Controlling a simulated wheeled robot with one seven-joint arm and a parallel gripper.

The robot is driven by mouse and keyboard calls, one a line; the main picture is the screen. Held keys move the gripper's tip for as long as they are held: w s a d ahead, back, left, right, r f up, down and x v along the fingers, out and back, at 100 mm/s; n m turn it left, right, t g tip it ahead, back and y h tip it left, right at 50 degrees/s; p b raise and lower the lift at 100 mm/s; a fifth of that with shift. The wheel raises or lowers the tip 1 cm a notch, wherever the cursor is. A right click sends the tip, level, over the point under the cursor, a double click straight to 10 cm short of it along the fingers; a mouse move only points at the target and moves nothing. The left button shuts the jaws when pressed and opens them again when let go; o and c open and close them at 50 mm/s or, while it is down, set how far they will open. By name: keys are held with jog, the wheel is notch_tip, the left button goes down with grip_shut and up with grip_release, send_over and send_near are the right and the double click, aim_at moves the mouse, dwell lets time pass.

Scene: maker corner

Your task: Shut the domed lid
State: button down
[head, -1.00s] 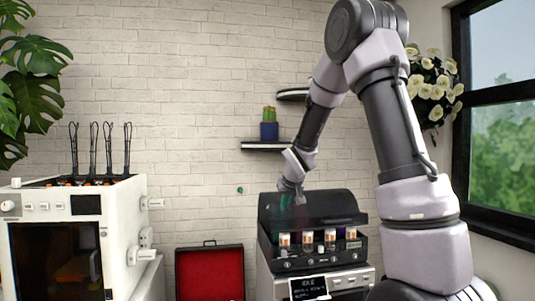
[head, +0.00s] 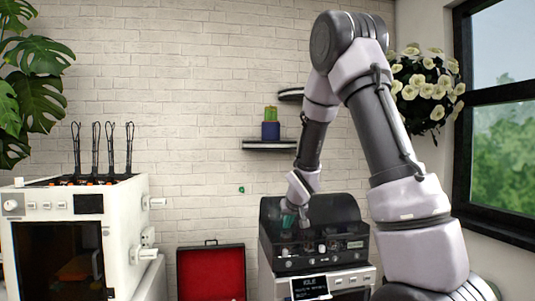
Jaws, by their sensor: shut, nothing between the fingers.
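The domed lid (head: 342,212) is dark and see-through, on the machine (head: 345,282) at the lower centre of the head view. It is down over the front of the machine, and its contents show only dimly through it. From this angle I cannot tell whether it is fully seated. My gripper (head: 289,221) is at the left part of the lid, pointing down, shut and empty. Its fingertips look close to the lid, but I cannot tell whether they touch it.
A white 3D printer (head: 120,225) stands at the left. An open red-lined case (head: 210,272) is between it and the machine. A small display (head: 309,287) sits on the machine's front.

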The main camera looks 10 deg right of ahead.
jog(key=shift+r, duration=0.15)
jog(key=s, duration=1)
jog(key=s+r+m+y, duration=0.1)
jog(key=s+r+m, duration=0.1)
jog(key=s+r, duration=0.7)
jog(key=s+r+m+g+y, duration=0.1)
jog(key=s+r+m, duration=0.1)
jog(key=s+r, duration=0.7)
jog(key=s, duration=0.5)
jog(key=shift+r, duration=0.3)
